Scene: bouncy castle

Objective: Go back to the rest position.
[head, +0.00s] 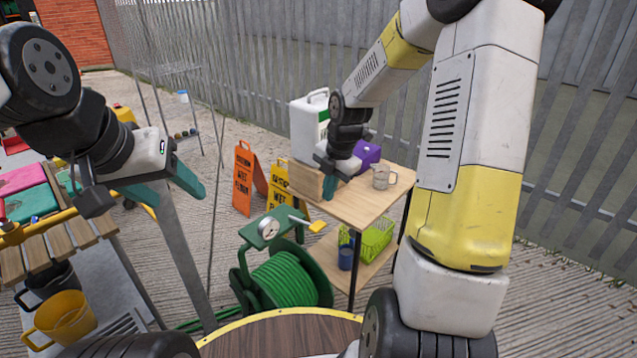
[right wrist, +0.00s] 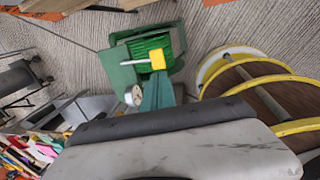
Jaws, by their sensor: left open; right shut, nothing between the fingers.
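My left gripper (head: 165,190) is at the left of the head view, its teal fingers apart with nothing between them. It hangs in the air beside the slatted wooden bench. My right gripper (head: 328,187) is in the middle of the head view, in front of the wooden-topped table (head: 352,208). Its teal fingers are together and hold nothing. The shut fingers also show in the right wrist view (right wrist: 158,93), with the green hose reel behind them. Both arms are reached out in front of me.
A green hose reel (head: 283,279) stands on the ground below my right gripper. The table carries a metal mug (head: 380,177), a purple box (head: 367,153) and a white canister (head: 309,128). Wet floor signs (head: 243,178) stand behind. A slatted bench (head: 62,240) is at left.

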